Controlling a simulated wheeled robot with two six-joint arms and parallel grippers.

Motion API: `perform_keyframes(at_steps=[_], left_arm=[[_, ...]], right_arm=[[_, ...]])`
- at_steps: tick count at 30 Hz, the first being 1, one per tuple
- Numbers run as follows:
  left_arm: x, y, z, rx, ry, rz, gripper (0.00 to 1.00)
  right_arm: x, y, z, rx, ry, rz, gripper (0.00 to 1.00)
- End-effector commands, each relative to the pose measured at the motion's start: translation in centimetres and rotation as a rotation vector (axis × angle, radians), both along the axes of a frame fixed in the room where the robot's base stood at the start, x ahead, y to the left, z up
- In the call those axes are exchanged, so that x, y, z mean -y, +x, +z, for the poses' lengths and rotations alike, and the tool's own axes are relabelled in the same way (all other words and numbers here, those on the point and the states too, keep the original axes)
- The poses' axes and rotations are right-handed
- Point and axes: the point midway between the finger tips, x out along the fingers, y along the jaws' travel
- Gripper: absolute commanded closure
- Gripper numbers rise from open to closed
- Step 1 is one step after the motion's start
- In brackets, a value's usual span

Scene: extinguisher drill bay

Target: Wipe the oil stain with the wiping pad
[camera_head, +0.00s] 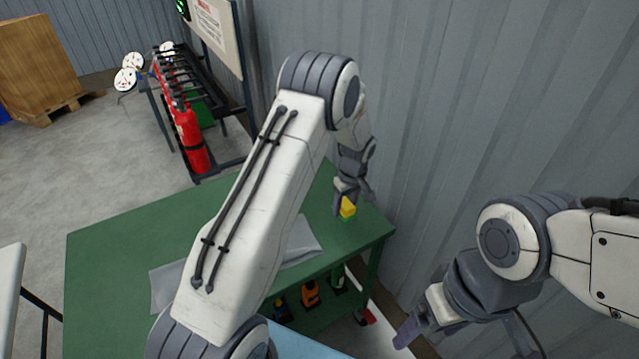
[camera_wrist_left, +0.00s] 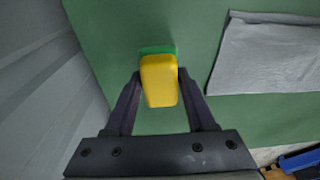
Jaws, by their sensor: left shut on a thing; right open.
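The wiping pad (camera_head: 347,209) is a small block, yellow with a green side. My left gripper (camera_head: 352,196) is shut on it, over the far right corner of the green table (camera_head: 110,260). In the left wrist view the pad (camera_wrist_left: 160,82) sits between both fingers of the left gripper (camera_wrist_left: 160,92), its green part facing the tabletop; I cannot tell whether it touches. My right gripper (camera_head: 408,332) is open and empty at the lower right, off the table. I see no oil stain in either view; my left arm covers part of the table.
A grey sheet (camera_head: 302,243) lies on the table, partly behind my left arm; it also shows in the left wrist view (camera_wrist_left: 265,55). A corrugated wall (camera_head: 440,120) stands close behind the table. Red extinguishers (camera_head: 190,140) stand on a rack behind. Tools lie on a lower shelf.

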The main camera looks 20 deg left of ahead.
Motion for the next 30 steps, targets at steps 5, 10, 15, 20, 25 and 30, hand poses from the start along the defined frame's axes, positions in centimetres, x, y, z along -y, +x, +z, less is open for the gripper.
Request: perform_keyframes(at_steps=[5,10,15,20,25,30], left_arm=[[-0.2,0.0,1.9,0.000,0.000,0.004,0.97],[-0.4,-0.1,2.8,0.001,0.000,0.006,0.97],[-0.4,-0.1,3.0,0.000,0.000,0.006,0.97],[-0.5,-0.1,2.9,0.000,0.000,0.006,0.97],[-0.5,-0.1,2.9,0.000,0.000,0.006,0.97],[-0.5,-0.2,3.0,-0.001,-0.001,0.000,0.97]], right_arm=[[0.0,0.0,1.3,0.000,0.000,0.000,0.15],[0.0,0.0,1.9,0.000,0.000,0.000,0.15],[0.0,0.0,1.9,0.000,0.000,0.000,0.15],[0.0,0.0,1.9,0.000,0.000,0.000,0.15],[0.0,0.0,1.9,0.000,0.000,0.000,0.15],[0.0,0.0,1.9,0.000,0.000,0.000,0.15]])
